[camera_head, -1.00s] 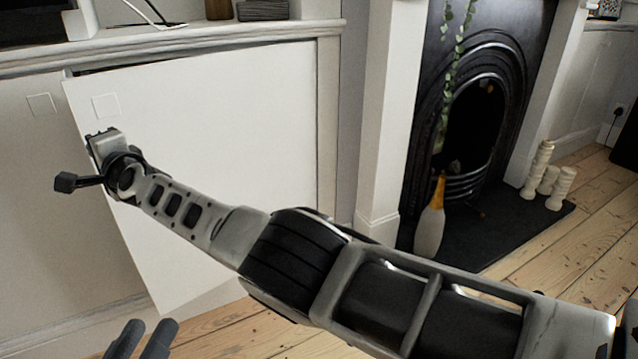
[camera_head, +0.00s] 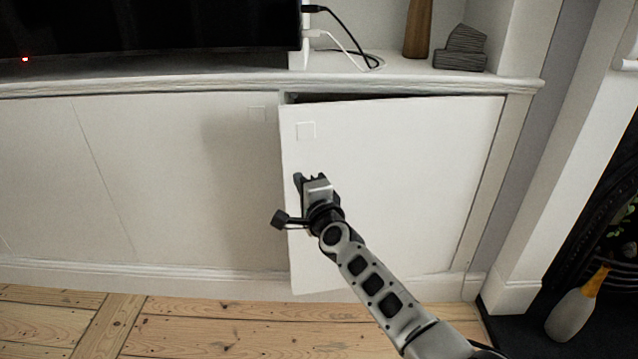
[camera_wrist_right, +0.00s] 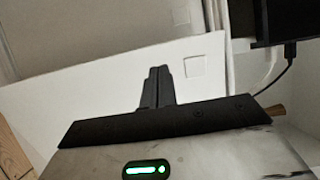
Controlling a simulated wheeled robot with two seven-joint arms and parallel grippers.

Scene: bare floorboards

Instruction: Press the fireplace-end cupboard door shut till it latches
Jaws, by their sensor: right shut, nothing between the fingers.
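The fireplace-end cupboard door (camera_head: 410,160) is a plain white panel with a small square (camera_head: 306,130) near its upper left corner. It stands ajar: its left edge juts out from the cupboard front and a dark gap shows along its top. My right gripper (camera_head: 302,180) is shut and empty, in front of the door near its left edge, below the square. In the right wrist view its closed fingers (camera_wrist_right: 158,85) point at the white door (camera_wrist_right: 100,105), with the square to their right. I cannot tell whether the fingertips touch the door. My left gripper is out of view.
White closed cupboard fronts (camera_head: 180,170) run to the left. A ledge (camera_head: 400,84) above carries a black screen (camera_head: 150,25), cables, a wooden vase (camera_head: 418,28) and a dark stacked object (camera_head: 461,48). A bottle-shaped vase (camera_head: 575,312) stands by the black fireplace at right. Floorboards in front are clear.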

